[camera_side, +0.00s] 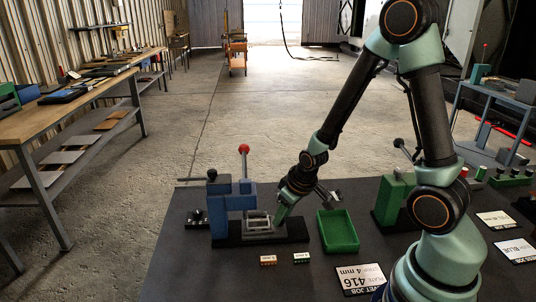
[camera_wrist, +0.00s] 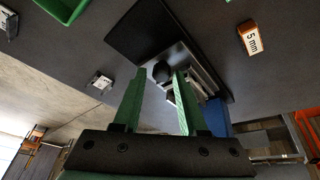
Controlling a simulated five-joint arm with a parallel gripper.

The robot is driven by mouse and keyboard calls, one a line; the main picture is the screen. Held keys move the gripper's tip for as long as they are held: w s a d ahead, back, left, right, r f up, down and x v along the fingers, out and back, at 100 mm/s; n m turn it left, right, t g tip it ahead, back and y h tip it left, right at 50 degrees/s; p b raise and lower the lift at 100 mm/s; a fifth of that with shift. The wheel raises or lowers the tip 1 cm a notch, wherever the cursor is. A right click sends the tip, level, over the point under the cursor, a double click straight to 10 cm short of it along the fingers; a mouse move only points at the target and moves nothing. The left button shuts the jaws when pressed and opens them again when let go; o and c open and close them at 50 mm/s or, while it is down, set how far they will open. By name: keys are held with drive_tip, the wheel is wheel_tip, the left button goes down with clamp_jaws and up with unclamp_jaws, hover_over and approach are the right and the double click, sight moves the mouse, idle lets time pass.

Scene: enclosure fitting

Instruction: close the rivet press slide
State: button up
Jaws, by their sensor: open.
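The blue rivet press (camera_side: 226,196) stands on a black base plate, with a red-knobbed lever on top. Its grey metal slide (camera_side: 257,223) sits out to the right of the blue body, low over the plate. In the wrist view, the slide (camera_wrist: 203,82) shows partly behind my right finger, with a round black knob (camera_wrist: 161,71) at its near end.
An open green bin (camera_side: 338,232) stands right of the press. A green press (camera_side: 392,199) is farther right.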

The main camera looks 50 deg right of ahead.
drive_tip(key=shift+w+f, duration=0.1)
drive_tip(key=shift+f, duration=0.05)
clamp_jaws()
drive_tip(key=shift+w, duration=0.1)
idle(1.4)
